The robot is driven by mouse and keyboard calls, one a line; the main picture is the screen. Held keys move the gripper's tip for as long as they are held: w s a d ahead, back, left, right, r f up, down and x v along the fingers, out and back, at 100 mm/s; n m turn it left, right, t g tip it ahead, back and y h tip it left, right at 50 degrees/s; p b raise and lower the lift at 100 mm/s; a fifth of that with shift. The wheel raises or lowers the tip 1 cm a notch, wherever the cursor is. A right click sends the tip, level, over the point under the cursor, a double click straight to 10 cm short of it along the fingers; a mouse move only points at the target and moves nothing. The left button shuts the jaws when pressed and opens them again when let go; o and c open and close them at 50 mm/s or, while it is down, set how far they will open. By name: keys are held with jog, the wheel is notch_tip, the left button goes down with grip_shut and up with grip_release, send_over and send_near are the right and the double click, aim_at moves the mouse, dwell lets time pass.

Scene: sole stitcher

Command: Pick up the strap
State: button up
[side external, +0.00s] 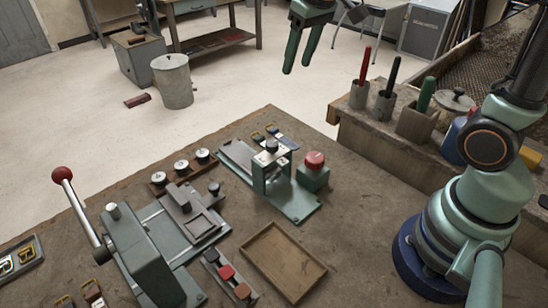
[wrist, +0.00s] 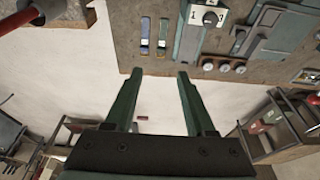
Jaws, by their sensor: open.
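Two straps with gold buckles lie side by side near the far table edge in the side external view. One has a blue band (side external: 287,142); the other's buckle (side external: 258,136) shows just left of it, its band partly hidden by the press. The wrist view shows both, a left strap (wrist: 145,32) and a right strap (wrist: 163,32), lying on the table in front of my fingertips. I cannot tell which one the task names. My gripper (side external: 297,67) is open and empty, raised high beyond the table's far edge. Its two fingers (wrist: 159,74) point toward the straps.
A green press (side external: 270,172) with a red button (side external: 315,160) stands close to the straps. A lever machine (side external: 140,250), small round weights (side external: 181,166) and an empty wooden tray (side external: 284,262) share the table. Cups of tools (side external: 384,108) stand on the right bench.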

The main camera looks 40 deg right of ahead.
jog(key=w+f+g, duration=0.2)
jog(key=w+f, duration=0.4)
jog(key=w, duration=0.2)
jog(key=g, duration=0.1)
send_over(260, 136)
notch_tip(260, 136, down, 7)
notch_tip(260, 136, down, 12)
jog(key=shift+a+f, duration=0.15)
grip_shut()
